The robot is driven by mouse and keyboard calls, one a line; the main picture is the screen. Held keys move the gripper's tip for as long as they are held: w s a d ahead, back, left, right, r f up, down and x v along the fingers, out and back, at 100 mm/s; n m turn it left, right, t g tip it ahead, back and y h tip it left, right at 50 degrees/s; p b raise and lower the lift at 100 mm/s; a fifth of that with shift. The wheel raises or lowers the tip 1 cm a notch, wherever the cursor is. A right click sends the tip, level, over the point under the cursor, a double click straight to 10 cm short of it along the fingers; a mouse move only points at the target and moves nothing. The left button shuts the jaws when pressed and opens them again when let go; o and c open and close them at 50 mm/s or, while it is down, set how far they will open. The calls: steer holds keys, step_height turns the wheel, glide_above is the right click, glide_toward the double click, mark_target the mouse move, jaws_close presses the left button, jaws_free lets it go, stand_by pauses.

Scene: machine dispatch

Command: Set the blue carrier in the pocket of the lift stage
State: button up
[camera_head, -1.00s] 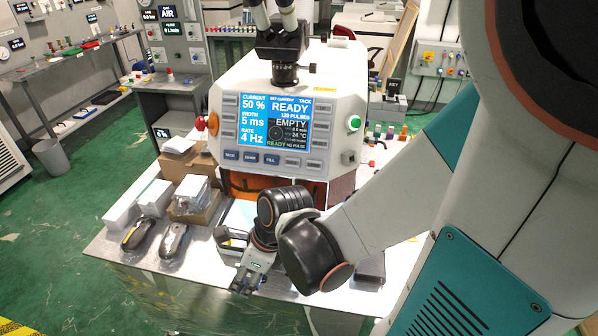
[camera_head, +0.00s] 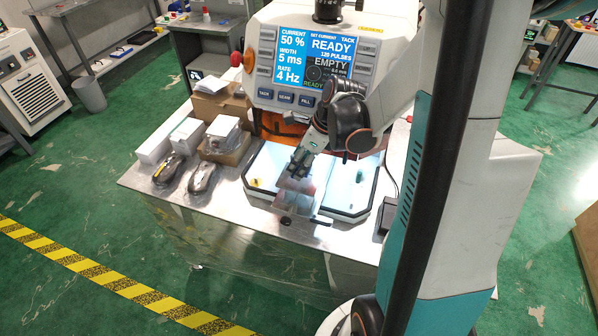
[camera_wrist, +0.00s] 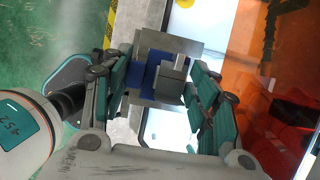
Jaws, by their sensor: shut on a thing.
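My gripper (camera_head: 298,166) points down over the lit work surface in front of the white machine. In the wrist view its teal-padded fingers (camera_wrist: 160,88) are shut on the blue carrier (camera_wrist: 151,75), which has a grey block (camera_wrist: 171,76) on it. A grey metal plate (camera_wrist: 190,47) shows beneath and around the carrier; I cannot tell whether they touch. In the head view a greyish plate (camera_head: 296,204) lies below the gripper, probably the lift stage. The pocket is hidden by the carrier and fingers.
The white machine's screen (camera_head: 315,55) stands close behind my gripper, above an orange window (camera_head: 277,124). Lit white panels (camera_head: 345,187) in a black frame flank the plate. Two dark handheld devices (camera_head: 203,177) and boxes (camera_head: 222,108) lie to the left on the metal table (camera_head: 150,180).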

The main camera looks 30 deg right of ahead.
step_height(320, 180, down, 4)
steer(key=shift+f+b, duration=0.2)
steer(key=shift+b, duration=0.5)
steer(key=shift+w+d+f, duration=0.15)
steer(key=shift+f, duration=0.05)
steer(key=shift+r, duration=0.1)
steer(key=o, duration=1)
steer(key=shift+c, duration=0.2)
steer(key=shift+r, duration=0.1)
steer(key=p+v, duration=0.2)
steer(key=v, duration=0.5)
steer(key=shift+r, duration=0.1)
